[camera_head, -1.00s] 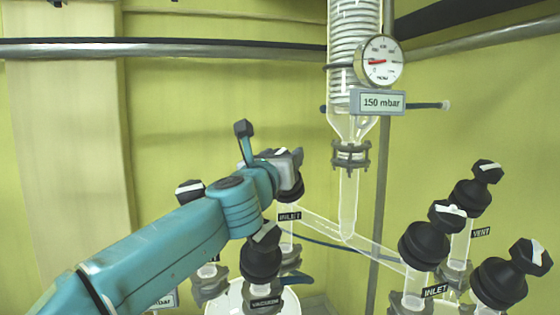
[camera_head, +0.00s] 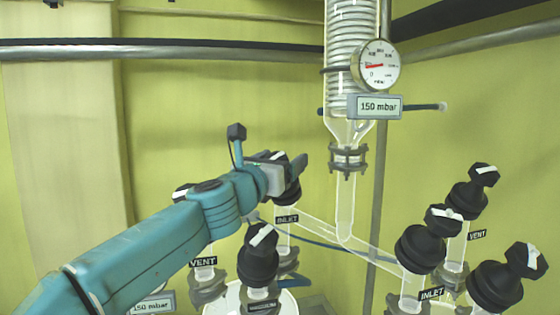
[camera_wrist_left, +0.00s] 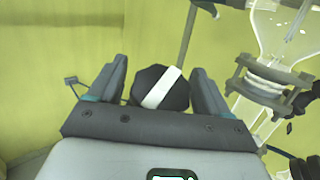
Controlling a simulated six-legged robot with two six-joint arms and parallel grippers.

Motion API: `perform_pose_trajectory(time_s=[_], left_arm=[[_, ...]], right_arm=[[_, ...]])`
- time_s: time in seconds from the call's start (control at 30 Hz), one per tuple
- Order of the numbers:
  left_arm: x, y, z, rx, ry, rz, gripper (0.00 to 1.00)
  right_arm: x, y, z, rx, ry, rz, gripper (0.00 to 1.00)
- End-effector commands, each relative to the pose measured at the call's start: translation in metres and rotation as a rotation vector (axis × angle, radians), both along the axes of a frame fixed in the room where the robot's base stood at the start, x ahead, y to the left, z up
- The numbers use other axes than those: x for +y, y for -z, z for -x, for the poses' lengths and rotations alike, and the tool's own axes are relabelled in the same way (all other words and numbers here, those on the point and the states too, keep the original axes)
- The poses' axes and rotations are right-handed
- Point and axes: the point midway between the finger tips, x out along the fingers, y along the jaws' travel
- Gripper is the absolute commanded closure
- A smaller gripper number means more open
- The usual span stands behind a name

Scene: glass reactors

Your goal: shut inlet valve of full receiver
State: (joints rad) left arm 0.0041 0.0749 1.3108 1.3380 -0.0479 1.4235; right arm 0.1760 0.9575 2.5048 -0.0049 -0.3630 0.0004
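The left inlet valve (camera_head: 288,193) has a black cap and knob above its INLET label (camera_head: 287,219). My left gripper (camera_head: 290,165) is at its knob and hides part of it. In the left wrist view, the black knob (camera_wrist_left: 161,88) with a slanted white stripe sits between the two fingers of my left gripper (camera_wrist_left: 158,85). The fingers look open, with a narrow gap on the left side; contact on the right cannot be told. A second inlet valve (camera_head: 418,250) with its own INLET label (camera_head: 431,295) stands at the right. The liquid levels are not visible. My right gripper is not in view.
A vacuum valve (camera_head: 258,258) stands close in front of the left inlet. A VENT label (camera_head: 203,262) is below my arm. Other valves (camera_head: 470,195) crowd the right. A glass condenser (camera_head: 352,60) with gauge (camera_head: 377,65) and 150 mbar sign (camera_head: 379,106) hangs above.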

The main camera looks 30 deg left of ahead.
Motion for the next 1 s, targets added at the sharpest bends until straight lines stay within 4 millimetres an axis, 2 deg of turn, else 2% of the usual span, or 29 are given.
perform_pose_trajectory(time_s=[0.27, 0.37, 0.47, 0.6, 0.8, 1.0], left_arm=[[0.0, 0.0, 0.001, -0.002, -0.001, 0.0, 0.22], [-0.001, 0.001, 0.009, -0.003, -0.001, 0.0, 0.22], [-0.003, 0.006, 0.026, -0.004, -0.001, 0.001, 0.22], [-0.007, 0.011, 0.063, -0.005, -0.001, 0.0, 0.22], [-0.013, 0.019, 0.114, -0.003, -0.001, 0.001, 0.22], [-0.017, 0.024, 0.147, -0.001, 0.0, 0.001, 0.22]], right_arm=[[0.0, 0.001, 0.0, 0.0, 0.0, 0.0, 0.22], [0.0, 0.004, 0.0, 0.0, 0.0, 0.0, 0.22], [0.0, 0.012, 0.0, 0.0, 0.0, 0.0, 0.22], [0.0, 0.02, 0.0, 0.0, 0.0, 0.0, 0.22], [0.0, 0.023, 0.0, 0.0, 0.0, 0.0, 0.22], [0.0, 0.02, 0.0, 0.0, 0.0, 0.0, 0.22]])
